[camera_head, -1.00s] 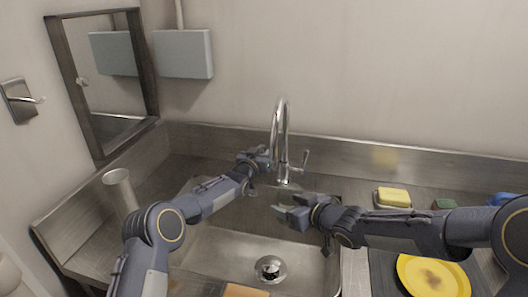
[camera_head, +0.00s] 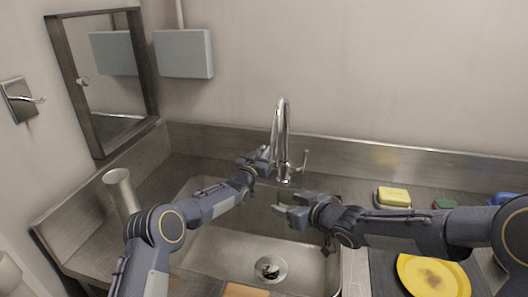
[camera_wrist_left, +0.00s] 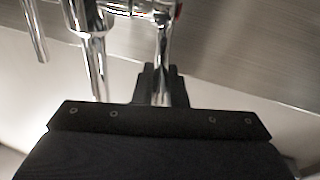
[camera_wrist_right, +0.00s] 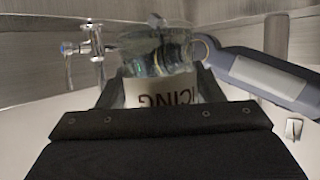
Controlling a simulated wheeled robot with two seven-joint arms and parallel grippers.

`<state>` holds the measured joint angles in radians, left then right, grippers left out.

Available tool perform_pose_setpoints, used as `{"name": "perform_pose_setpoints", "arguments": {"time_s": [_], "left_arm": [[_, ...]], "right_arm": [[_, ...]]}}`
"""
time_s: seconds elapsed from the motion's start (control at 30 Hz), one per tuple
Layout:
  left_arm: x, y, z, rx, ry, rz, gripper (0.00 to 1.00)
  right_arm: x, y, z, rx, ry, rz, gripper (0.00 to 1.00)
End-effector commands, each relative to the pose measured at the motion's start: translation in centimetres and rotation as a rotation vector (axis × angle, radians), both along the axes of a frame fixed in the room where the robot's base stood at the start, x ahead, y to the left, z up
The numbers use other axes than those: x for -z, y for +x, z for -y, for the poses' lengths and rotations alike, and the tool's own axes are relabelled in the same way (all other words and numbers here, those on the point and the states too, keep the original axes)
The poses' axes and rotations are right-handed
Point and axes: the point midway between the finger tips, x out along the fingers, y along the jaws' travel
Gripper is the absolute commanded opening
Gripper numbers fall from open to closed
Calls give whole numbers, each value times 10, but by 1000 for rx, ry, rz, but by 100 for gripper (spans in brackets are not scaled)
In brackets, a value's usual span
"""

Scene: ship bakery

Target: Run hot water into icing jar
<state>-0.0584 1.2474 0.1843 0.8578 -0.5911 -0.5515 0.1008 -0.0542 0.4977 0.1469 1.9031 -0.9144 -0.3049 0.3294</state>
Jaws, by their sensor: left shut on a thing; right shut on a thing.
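The icing jar (camera_wrist_right: 153,97) is a clear glass jar with a pale label reading ICING, upside down in the right wrist view. My right gripper (camera_head: 288,211) is shut on it over the sink, below and in front of the tap. The jar is mostly hidden in the head view. The chrome tap (camera_head: 281,130) stands behind the sink. My left gripper (camera_head: 261,160) is shut on a chrome tap lever (camera_wrist_left: 162,70) on the tap's left side. A red mark shows above this lever. The blue-marked lever (camera_wrist_right: 68,70) is free. I cannot tell whether water runs.
The steel sink (camera_head: 222,252) has a drain (camera_head: 268,268). A yellow sponge (camera_head: 393,197) and a yellow plate (camera_head: 432,277) lie at the right. A metal cup (camera_head: 120,190) stands at the left. The back wall ledge is close behind the tap.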

Motion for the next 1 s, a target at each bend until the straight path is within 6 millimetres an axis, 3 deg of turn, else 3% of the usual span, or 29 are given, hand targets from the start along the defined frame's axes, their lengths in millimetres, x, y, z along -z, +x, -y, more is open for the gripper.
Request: {"name": "perform_pose_setpoints", "arguments": {"time_s": [0.6, 1.0], "left_arm": [[13, -28, -6, -4, -96, 482, 0], [17, -35, -8, -4, -126, 628, 0]], "right_arm": [[-1, 0, 0, 0, 1, 1, 34], [-1, 0, 0, 0, 1, 1, 34]]}}
